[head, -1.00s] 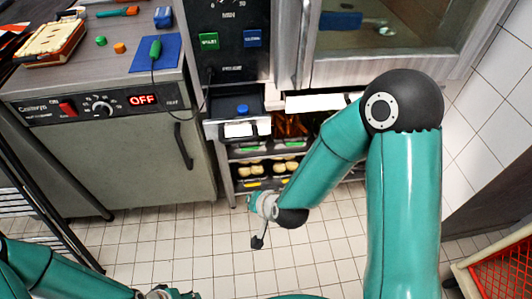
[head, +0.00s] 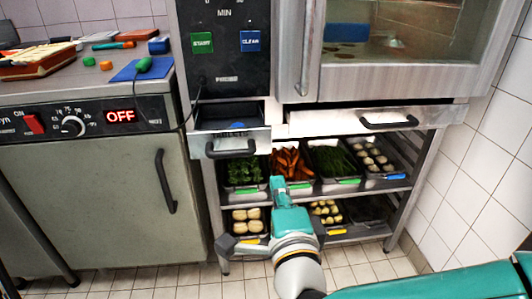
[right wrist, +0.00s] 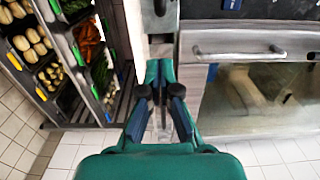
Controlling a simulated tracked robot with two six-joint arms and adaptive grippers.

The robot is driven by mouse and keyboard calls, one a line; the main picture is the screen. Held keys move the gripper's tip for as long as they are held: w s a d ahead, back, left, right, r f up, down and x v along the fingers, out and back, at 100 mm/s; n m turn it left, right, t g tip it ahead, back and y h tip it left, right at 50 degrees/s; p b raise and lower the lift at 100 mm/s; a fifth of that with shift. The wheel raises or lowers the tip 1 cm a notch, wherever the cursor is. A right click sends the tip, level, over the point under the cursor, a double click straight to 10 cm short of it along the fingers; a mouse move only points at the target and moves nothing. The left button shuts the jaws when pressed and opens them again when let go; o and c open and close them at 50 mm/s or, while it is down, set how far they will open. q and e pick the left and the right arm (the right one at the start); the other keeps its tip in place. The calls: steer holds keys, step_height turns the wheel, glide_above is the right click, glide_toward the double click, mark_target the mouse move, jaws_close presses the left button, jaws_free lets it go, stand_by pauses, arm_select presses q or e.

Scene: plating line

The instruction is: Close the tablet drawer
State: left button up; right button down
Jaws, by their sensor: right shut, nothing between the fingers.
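The tablet drawer (head: 203,143) is the small steel drawer under the dark control panel. It stands pulled out, with its dark inside and a blue item (head: 237,127) showing. Its dark bar handle (head: 231,151) is on the front. My right gripper (head: 278,184) is shut and empty, below and a little right of this drawer, in front of the food rack. The right wrist view shows its closed fingertips (right wrist: 160,66) in front of the drawer fronts; whether they touch anything cannot be told. My left gripper is out of view.
A wide drawer (head: 340,124) with a dark handle (head: 390,123) sits to the right, under the oven door. The rack below holds several food trays (head: 343,181). A grey cabinet (head: 90,205) stands at left, with a probe cable hanging near the panel. Tiled floor is clear in front.

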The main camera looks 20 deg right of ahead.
mark_target(267, 143)
steer(key=p+x, duration=0.1)
steer(key=x, duration=1)
steer(key=shift+w+d+f+p, duration=0.15)
steer(key=shift+w+f+p, duration=0.1)
steer(key=shift+p, duration=0.15)
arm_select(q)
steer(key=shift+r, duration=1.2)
arm_select(e)
steer(key=shift+w+d+r, duration=0.15)
steer(key=shift+w, duration=0.5)
